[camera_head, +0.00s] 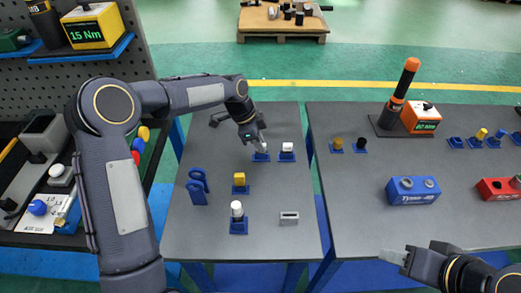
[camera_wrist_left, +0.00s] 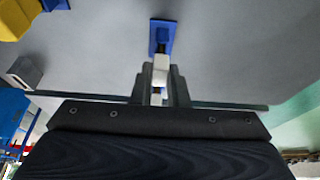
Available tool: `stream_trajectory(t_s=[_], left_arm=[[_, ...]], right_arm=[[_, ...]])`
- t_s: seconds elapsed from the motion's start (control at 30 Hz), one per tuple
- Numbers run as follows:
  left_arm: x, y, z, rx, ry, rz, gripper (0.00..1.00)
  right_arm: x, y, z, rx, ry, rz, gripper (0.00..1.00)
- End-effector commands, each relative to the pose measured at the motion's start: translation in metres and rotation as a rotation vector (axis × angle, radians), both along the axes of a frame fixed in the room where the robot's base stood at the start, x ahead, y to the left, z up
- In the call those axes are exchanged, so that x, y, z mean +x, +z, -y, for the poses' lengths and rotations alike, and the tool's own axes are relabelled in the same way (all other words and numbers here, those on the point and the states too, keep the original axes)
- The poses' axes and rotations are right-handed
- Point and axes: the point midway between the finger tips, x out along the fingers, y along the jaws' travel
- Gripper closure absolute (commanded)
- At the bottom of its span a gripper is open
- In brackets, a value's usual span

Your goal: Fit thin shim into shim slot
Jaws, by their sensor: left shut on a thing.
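My left gripper (camera_head: 260,146) is low over a small blue holder (camera_head: 260,157) at the far middle of the left table. In the left wrist view, the gripper (camera_wrist_left: 158,90) is shut on a small pale piece (camera_wrist_left: 160,70), apparently the thin shim. The blue holder (camera_wrist_left: 162,32) shows just beyond the fingertips; I cannot tell whether the piece still touches it. A grey block with a dark slot (camera_head: 289,217), likely the shim slot, sits at the near right of the table. My right gripper (camera_head: 393,257) is at the lower right, away from these things; its jaw opening is unclear.
On the left table stand a white piece (camera_head: 287,147), a yellow piece (camera_head: 239,178), a white cylinder (camera_head: 236,208) and a blue clip-like stand (camera_head: 197,186). The right table holds a blue block (camera_head: 413,191) and a red block (camera_head: 497,190). The left table's middle right is clear.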

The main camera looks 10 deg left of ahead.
Motion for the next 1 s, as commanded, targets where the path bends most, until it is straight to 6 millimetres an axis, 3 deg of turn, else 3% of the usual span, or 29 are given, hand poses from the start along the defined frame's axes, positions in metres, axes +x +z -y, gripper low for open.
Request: stream_trajectory(t_s=[1.0], left_arm=[[0.000, 0.044, 0.000, 0.000, 0.000, 0.001, 1.00]], right_arm=[[0.000, 0.030, 0.000, 0.000, 0.000, 0.000, 0.61]])
